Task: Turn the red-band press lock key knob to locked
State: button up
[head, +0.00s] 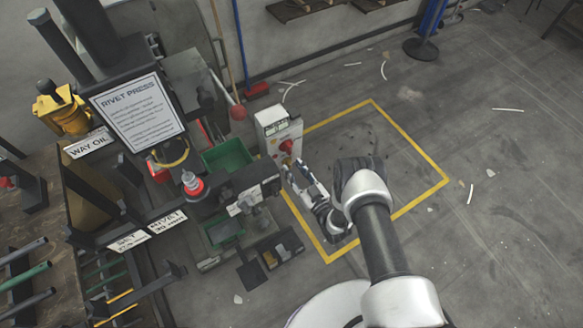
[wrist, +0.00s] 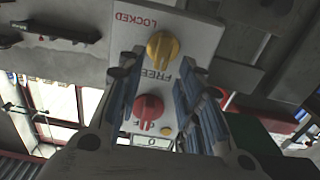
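The control box (head: 278,130) stands beside the rivet press (head: 150,130) in the head view. In the wrist view its pale panel (wrist: 195,35) fills the upper middle and reads upside down. A yellow knob (wrist: 162,49) sits between the word LOCKED and the word FREE; its grip bar runs roughly up and down the picture. A red knob (wrist: 149,108) sits below it. My gripper (wrist: 156,72) is open and faces the panel, one finger on each side in the picture. Nothing shows between the fingers as held, and contact with the yellow knob cannot be told.
Green bins (head: 228,155) stand left of the box. A red and white part (head: 193,184) is on the press. A broom (head: 257,88) leans on the wall behind.

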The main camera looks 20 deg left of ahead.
aim_at(289, 164)
jog(key=shift+x, duration=1.25)
jog(key=shift+c, duration=0.3)
grip_shut()
